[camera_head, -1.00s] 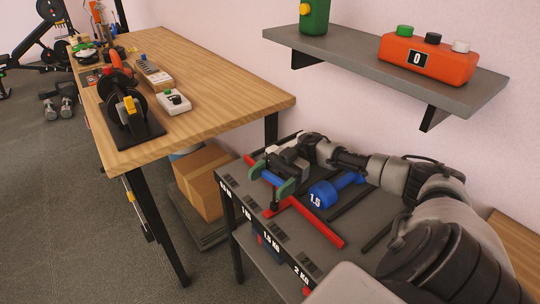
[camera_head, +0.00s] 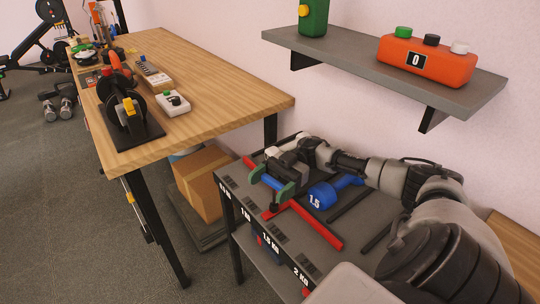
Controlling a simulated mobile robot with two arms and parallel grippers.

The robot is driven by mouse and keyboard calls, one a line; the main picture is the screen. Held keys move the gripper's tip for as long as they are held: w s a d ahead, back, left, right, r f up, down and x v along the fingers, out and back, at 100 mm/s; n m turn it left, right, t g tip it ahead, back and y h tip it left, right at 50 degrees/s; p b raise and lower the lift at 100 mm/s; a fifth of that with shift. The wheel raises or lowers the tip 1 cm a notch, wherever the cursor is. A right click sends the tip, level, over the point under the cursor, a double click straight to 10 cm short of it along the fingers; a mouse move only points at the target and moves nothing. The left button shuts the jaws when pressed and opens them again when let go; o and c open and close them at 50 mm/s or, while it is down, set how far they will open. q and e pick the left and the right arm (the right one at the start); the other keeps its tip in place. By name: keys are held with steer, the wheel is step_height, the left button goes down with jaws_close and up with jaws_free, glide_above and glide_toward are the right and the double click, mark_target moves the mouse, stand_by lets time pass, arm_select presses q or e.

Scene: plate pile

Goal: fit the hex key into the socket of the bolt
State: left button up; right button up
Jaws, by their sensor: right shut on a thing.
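My right gripper (camera_head: 272,182) has green fingertips and is low over the grey rack at lower centre. It is shut on a small blue bar (camera_head: 273,182), which shows between the fingertips. I cannot tell whether the bar touches the rack. I cannot make out a hex key or a bolt with a socket in this view. My left gripper is not in view.
The grey rack (camera_head: 316,254) has weight labels, red and black rails and a blue 1.5 dumbbell (camera_head: 322,196) right of my gripper. A wooden workbench (camera_head: 215,95) stands left, a cardboard box (camera_head: 200,180) below it. A wall shelf (camera_head: 375,70) hangs above.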

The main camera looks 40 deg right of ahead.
steer(key=shift+s+a+f, duration=0.2)
steer(key=shift+f, duration=0.15)
stand_by(0.3)
steer(key=shift+r+p, duration=0.2)
steer(key=shift+p, duration=0.15)
steer(key=shift+w+d+r, duration=0.1)
steer(key=shift+r, duration=0.05)
stand_by(0.4)
stand_by(0.5)
steer(key=shift+w+d+r+p, duration=0.1)
steer(key=shift+w+p, duration=0.05)
steer(key=shift+p, duration=0.3)
